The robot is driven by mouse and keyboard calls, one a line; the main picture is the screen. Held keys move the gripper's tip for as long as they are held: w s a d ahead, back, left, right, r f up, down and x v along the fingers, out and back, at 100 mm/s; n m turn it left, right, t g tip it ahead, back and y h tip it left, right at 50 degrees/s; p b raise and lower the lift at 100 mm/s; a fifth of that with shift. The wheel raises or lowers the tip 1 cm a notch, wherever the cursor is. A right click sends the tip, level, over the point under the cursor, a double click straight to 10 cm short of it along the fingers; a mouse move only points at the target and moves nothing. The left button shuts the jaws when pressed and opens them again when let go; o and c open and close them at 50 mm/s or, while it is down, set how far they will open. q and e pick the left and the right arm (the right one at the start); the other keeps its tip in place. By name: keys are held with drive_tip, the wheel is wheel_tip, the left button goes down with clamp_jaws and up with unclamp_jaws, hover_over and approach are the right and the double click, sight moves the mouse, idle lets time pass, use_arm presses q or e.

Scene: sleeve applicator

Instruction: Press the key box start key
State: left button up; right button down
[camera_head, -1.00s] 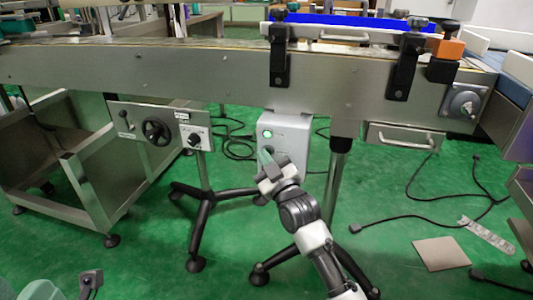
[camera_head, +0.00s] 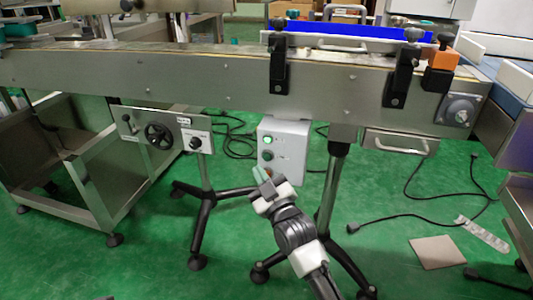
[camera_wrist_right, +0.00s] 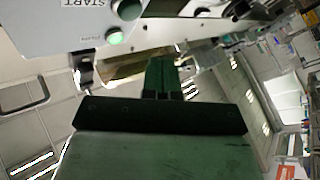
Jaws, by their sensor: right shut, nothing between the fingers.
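The key box (camera_head: 295,140) is a grey box under the conveyor, with a green round light or button (camera_head: 268,141) high on its front and darker controls below. In the right wrist view its pale panel (camera_wrist_right: 45,25) fills the upper left, with an upside-down START label (camera_wrist_right: 84,3), a dark green key (camera_wrist_right: 128,9) beside it and a pale green round lamp or button (camera_wrist_right: 114,36). My right gripper (camera_head: 261,175) is shut and empty, just below the box's controls in the head view. Its fingers (camera_wrist_right: 161,76) appear apart from the keys.
The conveyor (camera_head: 200,85) runs above the box. A control panel with a handwheel (camera_head: 159,135) stands to the left. Black tripod feet (camera_head: 200,215) stand on the green floor. Cables and a flat beige plate (camera_head: 438,251) lie at right.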

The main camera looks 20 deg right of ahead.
drive_tip(key=shift+s+a+p, duration=0.4)
drive_tip(key=shift+s+a, duration=0.15)
drive_tip(key=shift+s, duration=0.25)
